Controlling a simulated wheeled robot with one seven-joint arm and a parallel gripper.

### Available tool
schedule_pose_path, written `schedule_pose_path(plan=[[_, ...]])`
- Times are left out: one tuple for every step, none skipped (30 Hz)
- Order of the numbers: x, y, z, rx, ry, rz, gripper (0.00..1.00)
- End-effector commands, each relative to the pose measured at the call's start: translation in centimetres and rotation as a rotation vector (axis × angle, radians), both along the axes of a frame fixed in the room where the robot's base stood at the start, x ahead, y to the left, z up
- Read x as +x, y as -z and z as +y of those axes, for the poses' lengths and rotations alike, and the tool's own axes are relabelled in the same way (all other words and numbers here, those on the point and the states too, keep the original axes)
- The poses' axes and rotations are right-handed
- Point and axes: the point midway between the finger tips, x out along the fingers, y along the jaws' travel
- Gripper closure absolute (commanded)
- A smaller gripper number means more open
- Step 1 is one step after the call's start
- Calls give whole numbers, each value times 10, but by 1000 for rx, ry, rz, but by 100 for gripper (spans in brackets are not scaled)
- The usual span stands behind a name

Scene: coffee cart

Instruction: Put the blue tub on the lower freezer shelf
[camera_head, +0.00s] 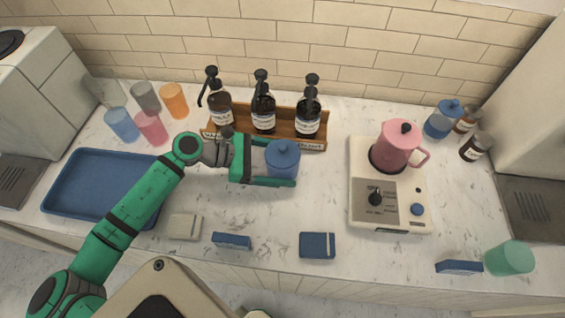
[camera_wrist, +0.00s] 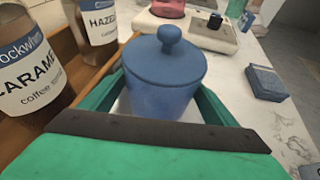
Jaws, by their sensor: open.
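The blue tub (camera_head: 283,158) has a knobbed lid and stands upright on the marble counter, in front of the syrup bottles. My gripper (camera_head: 283,169) reaches it from the left, with its green fingers open on either side of the tub. In the wrist view the tub (camera_wrist: 165,75) sits between the two fingers, and its lower part is partly hidden by the gripper. I cannot tell whether the fingers touch it. Another blue lidded tub (camera_head: 443,119) stands at the back right of the counter. No freezer shelf can be made out in these views.
A wooden rack (camera_head: 285,137) with syrup bottles stands just behind the tub. A hot plate (camera_head: 390,205) with a pink kettle (camera_head: 398,146) is to the right. A blue tray (camera_head: 75,200) lies at left. Cups stand at back left. Small boxes lie along the front.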

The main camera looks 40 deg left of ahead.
Motion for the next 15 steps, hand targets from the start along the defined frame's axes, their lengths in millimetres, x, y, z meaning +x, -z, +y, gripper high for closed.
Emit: schedule_pose_path(plan=[[0, 0, 0, 0, 0, 0, 19], [0, 0, 0, 0, 0, 0, 19], [0, 0, 0, 0, 0, 0, 23], [0, 0, 0, -1, 0, 1, 31], [0, 0, 0, -1, 0, 1, 38], [0, 0, 0, -1, 0, 1, 47], [0, 0, 0, -1, 0, 1, 54], [0, 0, 0, -1, 0, 1, 62], [0, -1, 0, -1, 0, -1, 69], [0, -1, 0, -1, 0, -1, 69], [0, -1, 0, -1, 0, -1, 69], [0, -1, 0, -1, 0, -1, 69], [0, -1, 0, -1, 0, -1, 69], [0, -1, 0, -1, 0, -1, 69], [0, -1, 0, -1, 0, -1, 69]])
